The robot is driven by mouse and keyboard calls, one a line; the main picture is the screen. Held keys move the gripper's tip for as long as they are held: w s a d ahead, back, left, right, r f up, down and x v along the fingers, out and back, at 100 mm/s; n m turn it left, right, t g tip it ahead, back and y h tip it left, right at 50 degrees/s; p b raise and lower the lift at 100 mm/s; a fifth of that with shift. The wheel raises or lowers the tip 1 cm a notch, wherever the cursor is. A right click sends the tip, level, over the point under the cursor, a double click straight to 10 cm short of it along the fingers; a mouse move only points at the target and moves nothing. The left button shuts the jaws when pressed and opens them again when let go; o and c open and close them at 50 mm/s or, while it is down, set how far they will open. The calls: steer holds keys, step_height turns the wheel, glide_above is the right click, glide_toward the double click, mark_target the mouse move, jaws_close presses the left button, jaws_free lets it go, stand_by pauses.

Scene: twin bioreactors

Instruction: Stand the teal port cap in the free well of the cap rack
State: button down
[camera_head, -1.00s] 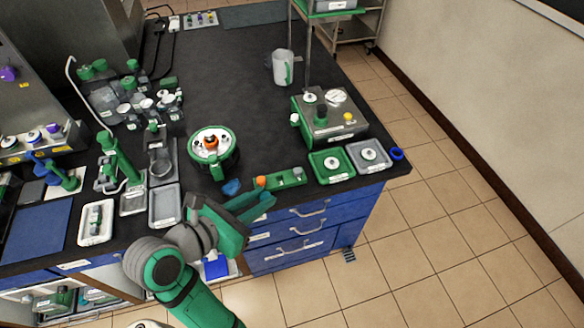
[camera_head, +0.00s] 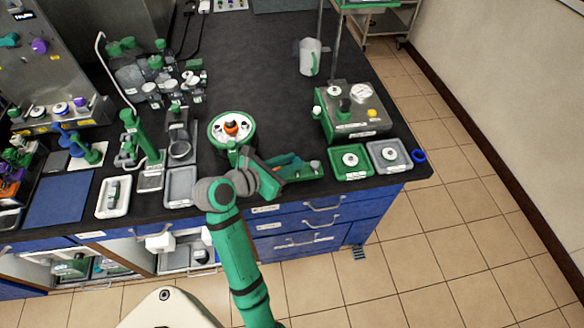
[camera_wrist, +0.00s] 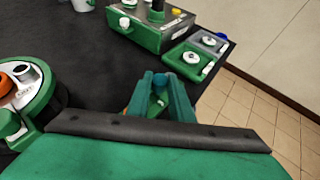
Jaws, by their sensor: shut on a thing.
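My gripper (camera_head: 296,165) reaches over the front of the black bench, its teal fingers pointing right in the head view. In the wrist view the fingers (camera_wrist: 164,82) are shut on a small blue-teal piece, the teal port cap (camera_wrist: 166,77), at their tips. The cap is mostly covered by the fingers. The green cap rack (camera_head: 314,168) lies beneath and beyond the fingers, near the bench's front edge. Part of it shows between the fingers in the wrist view (camera_wrist: 157,104), with a bit of orange beside the left finger. Its free well is hidden from me.
A round green-rimmed vessel (camera_head: 231,128) with an orange cap stands left of the gripper. A green tray (camera_head: 345,175) and a grey tray (camera_head: 387,168), each with a white round part, lie to the right. Behind them stands a green-and-grey box unit (camera_head: 357,110). Open bench lies behind.

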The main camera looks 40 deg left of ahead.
steer(key=shift+w+a+f, duration=0.15)
steer(key=shift+w+f, duration=0.15)
steer(key=shift+f, duration=0.05)
steer(key=shift+w+a+f, duration=0.1)
steer(key=shift+w+f, duration=0.05)
steer(key=shift+f, duration=0.8)
steer(key=shift+w+a+f, duration=0.1)
steer(key=shift+w+f, duration=0.05)
steer(key=shift+f, duration=0.75)
steer(key=shift+d+f, duration=0.1)
steer(key=shift+f, duration=0.15)
